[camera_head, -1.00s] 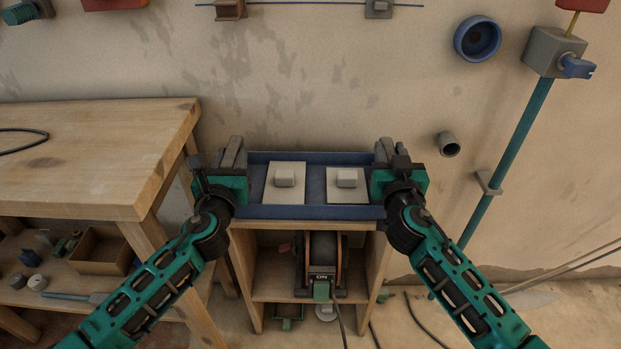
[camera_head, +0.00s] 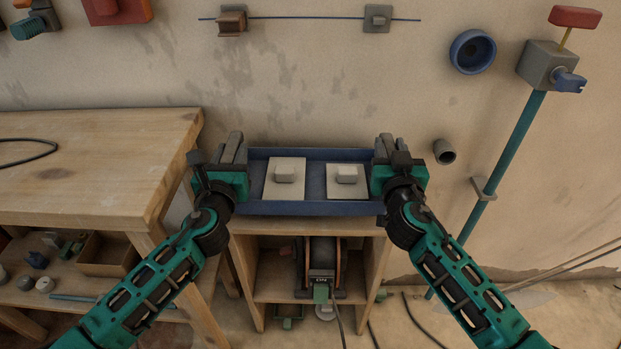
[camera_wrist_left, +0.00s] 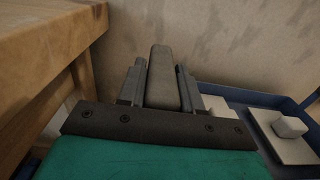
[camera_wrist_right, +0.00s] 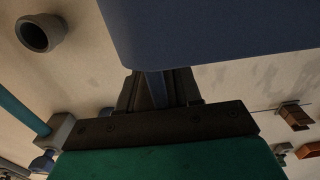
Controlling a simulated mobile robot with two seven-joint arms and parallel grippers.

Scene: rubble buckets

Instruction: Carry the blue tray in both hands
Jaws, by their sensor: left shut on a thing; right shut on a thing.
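The blue tray (camera_head: 312,208) is level between my two grippers in the head view, in front of the wall and over a small wooden shelf unit. Two pale square plates with raised knobs, a left one (camera_head: 271,189) and a right one (camera_head: 348,190), lie in it. My left gripper (camera_head: 234,150) is shut at the tray's left end; in the left wrist view its fingers (camera_wrist_left: 163,80) close on a grey handle-like bar. My right gripper (camera_head: 386,150) is shut at the right end; in the right wrist view the tray's blue side (camera_wrist_right: 220,30) shows, and the fingertips are partly hidden.
A wooden workbench (camera_head: 90,160) stands close on the left. The wooden shelf unit (camera_head: 272,248) below holds a dark reel-like machine (camera_head: 322,262). A teal pole (camera_head: 505,165) with a valve, a blue ring (camera_head: 472,51) and a grey pipe stub (camera_head: 444,152) are on the right wall.

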